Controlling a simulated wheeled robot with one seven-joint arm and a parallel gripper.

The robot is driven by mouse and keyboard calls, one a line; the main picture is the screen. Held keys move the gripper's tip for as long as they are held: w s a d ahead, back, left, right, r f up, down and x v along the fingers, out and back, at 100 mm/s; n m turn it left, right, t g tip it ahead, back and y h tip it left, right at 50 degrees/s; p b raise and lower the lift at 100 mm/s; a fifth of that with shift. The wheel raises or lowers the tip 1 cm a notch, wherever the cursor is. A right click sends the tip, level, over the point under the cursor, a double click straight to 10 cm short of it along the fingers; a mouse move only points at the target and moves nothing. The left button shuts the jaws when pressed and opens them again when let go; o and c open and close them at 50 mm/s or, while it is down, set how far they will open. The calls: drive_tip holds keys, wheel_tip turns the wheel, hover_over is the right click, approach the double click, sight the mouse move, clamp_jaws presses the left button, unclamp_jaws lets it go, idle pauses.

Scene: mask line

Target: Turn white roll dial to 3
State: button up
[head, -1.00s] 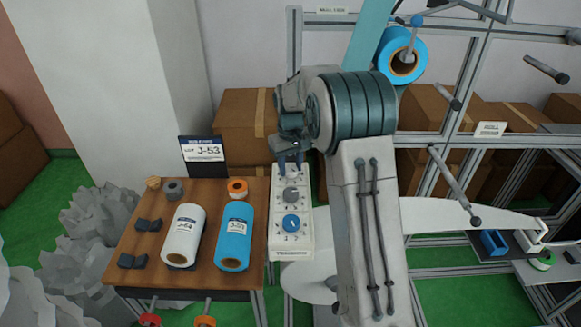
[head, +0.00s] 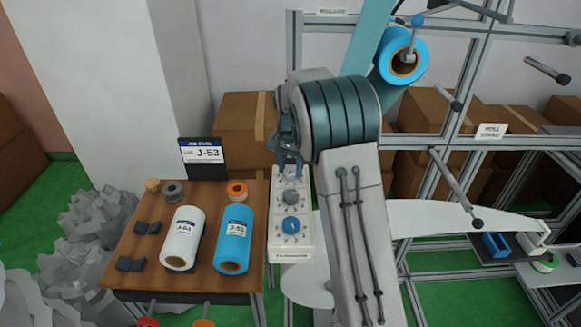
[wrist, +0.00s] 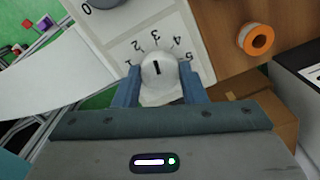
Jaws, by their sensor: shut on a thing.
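A white control panel (head: 276,240) stands right of the wooden table, with a blue dial (head: 291,225) at its near end and a grey dial (head: 290,197) behind it. The white roll dial (wrist: 172,76) is at the panel's far end. In the head view, my gripper (head: 290,162) hides it. In the wrist view, my gripper (wrist: 160,92) is shut on the white dial, one finger on each side. Printed digits fan around the dial's far side. The dial's black mark is nearly vertical, its upper end toward the 3.
The wooden table (head: 190,278) holds a white roll (head: 183,238), a blue roll (head: 233,240), small tape rolls and dark holders. A J-53 sign (head: 202,153) stands behind it. Cardboard boxes (head: 236,130) lie behind the panel. A metal frame is at right.

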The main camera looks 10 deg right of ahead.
sight(290, 170)
drive_tip(key=shift+m, duration=0.6)
drive_tip(key=o, duration=1)
wheel_tip(290, 170, up, 14)
drive_tip(key=shift+f+b, duration=0.1)
drive_tip(key=shift+b, duration=0.45)
